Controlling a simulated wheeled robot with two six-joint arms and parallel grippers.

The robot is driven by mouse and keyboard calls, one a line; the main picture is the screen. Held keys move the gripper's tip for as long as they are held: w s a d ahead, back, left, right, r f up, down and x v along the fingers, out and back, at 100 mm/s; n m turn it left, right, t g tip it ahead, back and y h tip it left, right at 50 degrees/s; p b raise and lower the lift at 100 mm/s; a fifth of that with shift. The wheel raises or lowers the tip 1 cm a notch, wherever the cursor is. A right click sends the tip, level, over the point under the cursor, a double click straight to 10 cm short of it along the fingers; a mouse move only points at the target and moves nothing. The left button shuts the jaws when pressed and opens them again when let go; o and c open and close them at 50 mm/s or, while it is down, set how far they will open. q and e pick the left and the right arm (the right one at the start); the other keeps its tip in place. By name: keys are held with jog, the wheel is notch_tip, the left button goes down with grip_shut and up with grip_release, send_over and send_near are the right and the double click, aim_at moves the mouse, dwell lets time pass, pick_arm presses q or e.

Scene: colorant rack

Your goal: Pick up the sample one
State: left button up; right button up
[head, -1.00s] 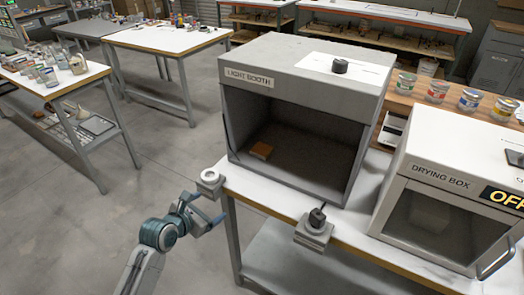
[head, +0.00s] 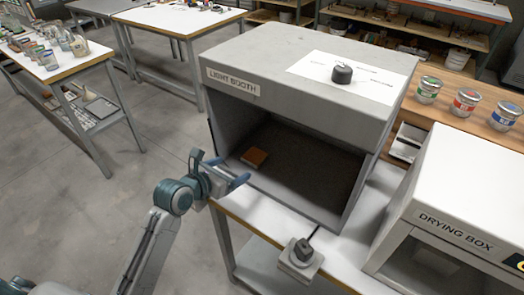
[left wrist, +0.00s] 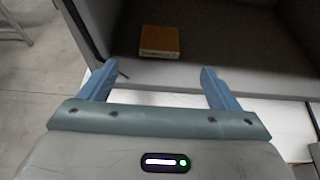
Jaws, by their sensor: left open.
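A small orange-brown block (head: 254,158) lies flat on the dark floor of the light booth (head: 232,110), toward the left of its opening. In the left wrist view the block (left wrist: 159,41) shows dark lettering on its near face, too small to read surely; it may be sample one. My left gripper (head: 222,170) is at the left front of the booth opening. It is open and empty, and in the left wrist view its fingers (left wrist: 160,72) point toward the block, with a gap between. My right gripper is out of view.
The booth's side walls and top edge frame the opening. The drying box (head: 465,195) stands at the right. Several cans (head: 465,102) line the wooden shelf behind.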

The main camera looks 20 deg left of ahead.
aim_at(251, 159)
pick_arm(q)
jog(key=x, duration=0.3)
jog(key=shift+w, duration=0.1)
jog(key=shift+w+d, duration=0.15)
jog(key=shift+w, duration=0.05)
jog(key=shift+w+d+f+p, duration=0.1)
jog(key=shift+w+f+p, duration=0.05)
jog(key=shift+w+p, duration=0.15)
jog(key=p+x, duration=0.1)
jog(key=x, duration=0.3)
jog(key=shift+w+f, duration=0.3)
jog(key=shift+w, duration=0.05)
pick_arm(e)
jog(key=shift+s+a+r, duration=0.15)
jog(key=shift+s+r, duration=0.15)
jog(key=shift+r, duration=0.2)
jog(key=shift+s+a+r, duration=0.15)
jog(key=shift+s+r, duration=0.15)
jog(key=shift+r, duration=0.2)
pick_arm(q)
jog(key=shift+c, duration=0.4)
jog(key=c, duration=1)
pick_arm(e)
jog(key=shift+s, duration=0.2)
